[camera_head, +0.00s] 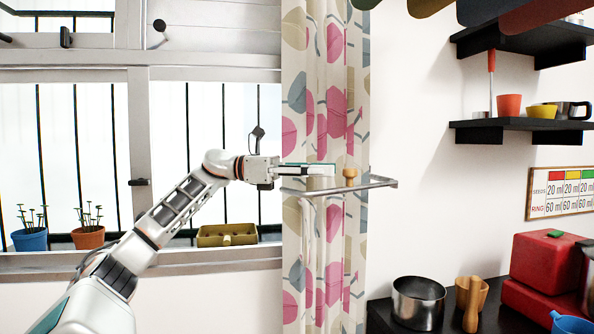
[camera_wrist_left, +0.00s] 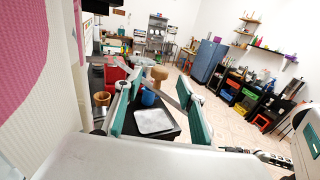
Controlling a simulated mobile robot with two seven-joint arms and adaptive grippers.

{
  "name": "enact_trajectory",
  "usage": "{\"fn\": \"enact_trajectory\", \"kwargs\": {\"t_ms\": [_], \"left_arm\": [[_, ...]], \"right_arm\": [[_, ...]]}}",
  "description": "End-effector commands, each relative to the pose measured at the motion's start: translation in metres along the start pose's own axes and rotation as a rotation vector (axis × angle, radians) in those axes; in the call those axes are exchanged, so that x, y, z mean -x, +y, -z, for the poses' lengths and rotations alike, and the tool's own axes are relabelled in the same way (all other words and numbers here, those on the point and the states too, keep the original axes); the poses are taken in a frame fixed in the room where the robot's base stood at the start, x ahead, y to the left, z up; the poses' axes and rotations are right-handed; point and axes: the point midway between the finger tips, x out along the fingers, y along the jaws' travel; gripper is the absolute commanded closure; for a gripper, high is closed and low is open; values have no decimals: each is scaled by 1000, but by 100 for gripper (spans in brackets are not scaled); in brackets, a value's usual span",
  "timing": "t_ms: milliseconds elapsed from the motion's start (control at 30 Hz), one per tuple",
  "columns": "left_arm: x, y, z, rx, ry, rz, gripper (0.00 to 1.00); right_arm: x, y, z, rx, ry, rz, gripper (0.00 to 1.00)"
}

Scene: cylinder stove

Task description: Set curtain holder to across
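The curtain holder (camera_head: 384,183) is a grey metal bar standing out from the wall in front of the patterned curtain (camera_head: 335,100). A round wooden knob (camera_head: 350,174) sits on it. In the left wrist view the knob (camera_wrist_left: 158,75) shows beyond the fingertips, in the gap between them. My left gripper (camera_head: 318,169) is level with the knob, just left of it, in front of the curtain. Its two green-padded fingers (camera_wrist_left: 157,108) are apart with nothing between them. Part of what looks like my right arm shows small at the lower right of the left wrist view; its fingers are unclear.
A barred window with a blue pot (camera_head: 29,239), an orange pot (camera_head: 88,237) and a yellow planter (camera_head: 227,235) is on the left. Below right, a dark counter holds a steel pot (camera_head: 418,302), a wooden container (camera_head: 471,302) and a red box (camera_head: 545,262). Black shelves (camera_head: 520,124) hang above.

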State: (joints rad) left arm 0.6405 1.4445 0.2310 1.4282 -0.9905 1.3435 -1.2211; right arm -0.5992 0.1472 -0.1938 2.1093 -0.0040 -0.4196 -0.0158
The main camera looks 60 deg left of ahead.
Motion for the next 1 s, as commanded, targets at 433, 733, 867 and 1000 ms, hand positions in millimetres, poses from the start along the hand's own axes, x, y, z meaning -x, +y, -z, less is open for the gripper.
{"fn": "enact_trajectory", "kwargs": {"t_ms": [433,733,867,1000], "left_arm": [[40,1,1,1,0,-3,60],[57,1,1,0,2,-3,60],[58,0,1,0,2,-2,60],[58,0,1,0,2,-2,73]], "right_arm": [[0,0,0,0,0,0,60],[0,0,0,0,0,0,60],[0,0,0,0,0,0,60],[0,0,0,0,0,0,60]]}}
